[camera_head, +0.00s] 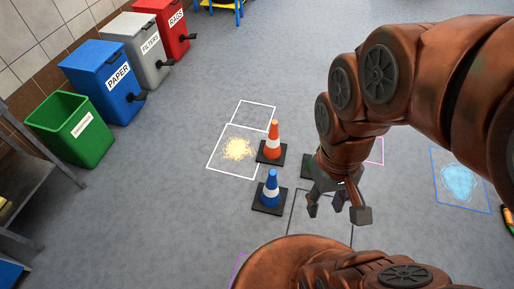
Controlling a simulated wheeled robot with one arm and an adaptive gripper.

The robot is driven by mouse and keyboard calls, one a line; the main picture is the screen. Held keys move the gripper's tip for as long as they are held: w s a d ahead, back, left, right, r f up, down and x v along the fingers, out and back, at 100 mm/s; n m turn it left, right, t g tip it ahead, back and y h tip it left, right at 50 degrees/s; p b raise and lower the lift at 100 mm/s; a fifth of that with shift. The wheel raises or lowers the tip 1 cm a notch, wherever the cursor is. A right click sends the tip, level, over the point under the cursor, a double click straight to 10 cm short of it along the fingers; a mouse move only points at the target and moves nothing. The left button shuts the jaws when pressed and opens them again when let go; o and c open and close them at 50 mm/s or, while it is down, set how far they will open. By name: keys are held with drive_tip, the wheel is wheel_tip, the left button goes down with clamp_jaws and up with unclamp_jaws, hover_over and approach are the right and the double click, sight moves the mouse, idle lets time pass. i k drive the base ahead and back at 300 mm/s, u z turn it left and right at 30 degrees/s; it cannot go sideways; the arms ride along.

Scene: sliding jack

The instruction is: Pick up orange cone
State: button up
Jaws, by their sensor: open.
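The orange cone (273,143) has a white band and a black square base. It stands upright on the grey floor, at the right edge of a white-outlined square. My gripper (338,210) hangs to the right of the cone and nearer to me, apart from it. Its fingers are spread and nothing shows between them. A blue cone (271,188) with a white band and black base stands just in front of the orange one, to the left of my gripper. A dark base-like shape (307,165) is partly hidden behind my gripper.
A yellow granular patch (238,148) lies left of the orange cone. A light blue patch (459,181) lies at the right. Green (72,128), blue (104,84), grey (140,48) and red (168,24) bins line the left wall.

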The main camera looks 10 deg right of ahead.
sight(271, 152)
drive_tip(key=u, duration=0.15)
drive_tip(key=k, duration=0.35)
drive_tip(key=u, duration=1.15)
drive_tip(key=i, duration=1.5)
drive_tip(key=z, duration=0.65)
drive_tip(key=i, duration=0.9)
drive_tip(key=z, duration=1.1)
drive_tip(key=i, duration=0.35)
drive_tip(key=z, duration=0.35)
